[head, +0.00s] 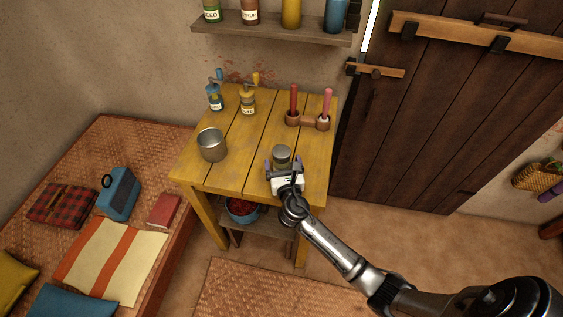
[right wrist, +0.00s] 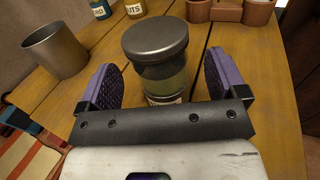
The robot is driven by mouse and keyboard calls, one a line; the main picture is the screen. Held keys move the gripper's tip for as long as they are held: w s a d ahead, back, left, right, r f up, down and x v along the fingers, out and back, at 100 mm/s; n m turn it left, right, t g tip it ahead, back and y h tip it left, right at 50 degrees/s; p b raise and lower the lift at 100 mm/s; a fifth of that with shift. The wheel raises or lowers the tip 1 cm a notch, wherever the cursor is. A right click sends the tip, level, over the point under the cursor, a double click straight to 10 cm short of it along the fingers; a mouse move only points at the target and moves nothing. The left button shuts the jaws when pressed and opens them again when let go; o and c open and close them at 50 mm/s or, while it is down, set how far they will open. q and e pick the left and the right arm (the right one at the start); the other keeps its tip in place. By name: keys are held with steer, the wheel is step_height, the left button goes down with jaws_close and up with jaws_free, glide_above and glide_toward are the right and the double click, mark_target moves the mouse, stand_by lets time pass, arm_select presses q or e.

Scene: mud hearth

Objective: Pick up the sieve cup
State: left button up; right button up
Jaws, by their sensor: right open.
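My right gripper (head: 283,167) is open over the front of the yellow table. In the right wrist view its two purple-padded fingers (right wrist: 160,72) stand either side of a lidded jar (right wrist: 156,50). The jar has a grey metal lid, a greenish see-through body and a pale label partly hidden by the gripper. The jar also shows in the head view (head: 282,154). A plain grey metal cup (head: 212,146) stands upright at the table's left, apart from the gripper; it also shows in the right wrist view (right wrist: 55,50). I cannot tell whether either is the sieve cup. My left gripper is out of view.
On the yellow table (head: 235,178) stand a blue grinder (head: 215,98), a yellow grinder (head: 248,103) and a brown holder (head: 307,121) with red and pink handles. A shelf (head: 270,31) with bottles hangs above. The table's middle is clear. A woven bed (head: 95,150) lies left.

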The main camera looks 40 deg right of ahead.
steer(key=shift+x, duration=1.25)
steer(key=c, duration=1)
steer(key=shift+c, duration=0.4)
steer(key=shift+r, duration=0.2)
